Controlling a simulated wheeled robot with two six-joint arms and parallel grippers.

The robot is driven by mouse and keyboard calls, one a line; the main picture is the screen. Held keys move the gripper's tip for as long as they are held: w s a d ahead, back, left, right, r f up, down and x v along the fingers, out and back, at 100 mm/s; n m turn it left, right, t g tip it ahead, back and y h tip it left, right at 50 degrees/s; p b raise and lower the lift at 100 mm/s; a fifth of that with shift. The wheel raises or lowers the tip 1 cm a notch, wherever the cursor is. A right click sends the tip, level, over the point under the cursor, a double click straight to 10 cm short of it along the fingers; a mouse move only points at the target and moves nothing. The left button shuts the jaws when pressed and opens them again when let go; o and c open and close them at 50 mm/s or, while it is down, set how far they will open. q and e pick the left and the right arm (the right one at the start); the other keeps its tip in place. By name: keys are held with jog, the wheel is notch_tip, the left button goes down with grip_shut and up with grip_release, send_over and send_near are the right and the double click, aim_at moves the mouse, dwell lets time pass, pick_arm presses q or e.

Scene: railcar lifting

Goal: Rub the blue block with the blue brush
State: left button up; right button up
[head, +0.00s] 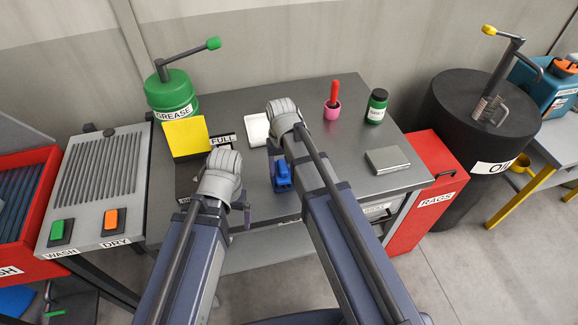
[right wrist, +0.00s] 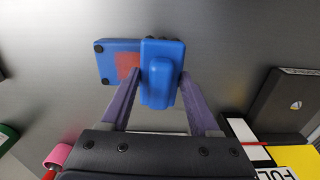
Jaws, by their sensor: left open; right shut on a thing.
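In the right wrist view, my right gripper (right wrist: 158,98) is shut on the blue brush (right wrist: 162,75), with one purple finger on each side of it. The blue block (right wrist: 103,62), with a reddish patch and dark round feet, lies just behind the brush and to its left. The brush overlaps the block's right part in the picture; I cannot tell whether they touch. In the head view, a blue piece (head: 281,176) shows beside my right arm; which of the two it is stays unclear. My left gripper (head: 220,175) is open above the table's left part, its fingers mostly hidden.
A green grease can (head: 172,92) stands at the back left.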

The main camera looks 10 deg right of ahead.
jog(key=shift+s+a, duration=0.1)
jog(key=shift+a, duration=0.35)
jog(key=shift+r, duration=0.1)
jog(key=shift+d, duration=0.15)
jog(key=shift+d, duration=1.8)
jog(key=shift+d, duration=0.1)
jog(key=shift+w+d, duration=0.2)
jog(key=shift+d, duration=1.6)
